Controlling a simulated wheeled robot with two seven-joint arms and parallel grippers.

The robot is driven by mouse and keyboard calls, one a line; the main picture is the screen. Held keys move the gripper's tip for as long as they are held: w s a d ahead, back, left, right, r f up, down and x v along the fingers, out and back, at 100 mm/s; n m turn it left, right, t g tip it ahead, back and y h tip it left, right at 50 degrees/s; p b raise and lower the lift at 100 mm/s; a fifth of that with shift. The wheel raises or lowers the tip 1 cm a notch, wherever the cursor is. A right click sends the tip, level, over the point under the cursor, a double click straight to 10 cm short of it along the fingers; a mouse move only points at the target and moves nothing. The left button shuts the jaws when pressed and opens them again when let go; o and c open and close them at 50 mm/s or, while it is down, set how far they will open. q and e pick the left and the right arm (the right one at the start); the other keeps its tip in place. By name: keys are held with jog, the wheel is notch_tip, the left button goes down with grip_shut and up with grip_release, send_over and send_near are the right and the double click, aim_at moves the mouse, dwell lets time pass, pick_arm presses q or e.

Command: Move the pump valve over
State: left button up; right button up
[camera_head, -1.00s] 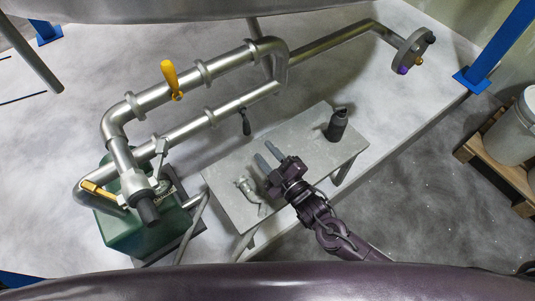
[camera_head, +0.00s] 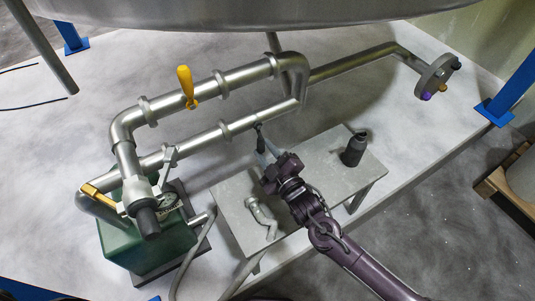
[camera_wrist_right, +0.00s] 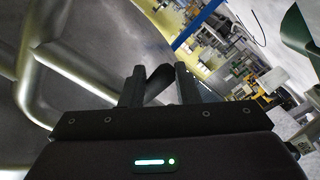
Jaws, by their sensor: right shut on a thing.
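Most of the handle is hidden by the fingers in the head view. The green pump (camera_head: 150,240) stands at the lower left, with a yellow lever (camera_head: 98,194) and a grey lever (camera_head: 169,157) above it. My left gripper is not in view.
A yellow handle (camera_head: 187,88) stands on the upper pipe. A flanged pipe end (camera_head: 436,76) is at the right; a large vessel (camera_head: 250,12) overhangs the back.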

jog(key=shift+f, duration=0.1)
jog(key=shift+c, duration=0.2)
jog(key=shift+w+d+r, duration=0.2)
jog(key=shift+w+d, duration=0.35)
jog(key=shift+d, duration=0.2)
jog(key=shift+c, duration=0.5)
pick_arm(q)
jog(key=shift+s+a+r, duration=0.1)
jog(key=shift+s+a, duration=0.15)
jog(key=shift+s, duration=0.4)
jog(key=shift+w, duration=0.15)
pick_arm(e)
jog(key=shift+r, duration=0.1)
jog(key=shift+w+d+r, duration=0.1)
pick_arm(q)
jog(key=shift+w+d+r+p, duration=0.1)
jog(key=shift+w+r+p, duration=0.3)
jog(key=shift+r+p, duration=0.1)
pick_arm(e)
jog(key=shift+w+d+r, duration=0.25)
jog(key=shift+w+d, duration=0.05)
jog(key=shift+d, duration=0.15)
jog(key=shift+w+d+r, duration=0.2)
jog(key=shift+w+d, duration=0.05)
jog(key=shift+d, duration=0.15)
jog(key=shift+c, duration=0.2)
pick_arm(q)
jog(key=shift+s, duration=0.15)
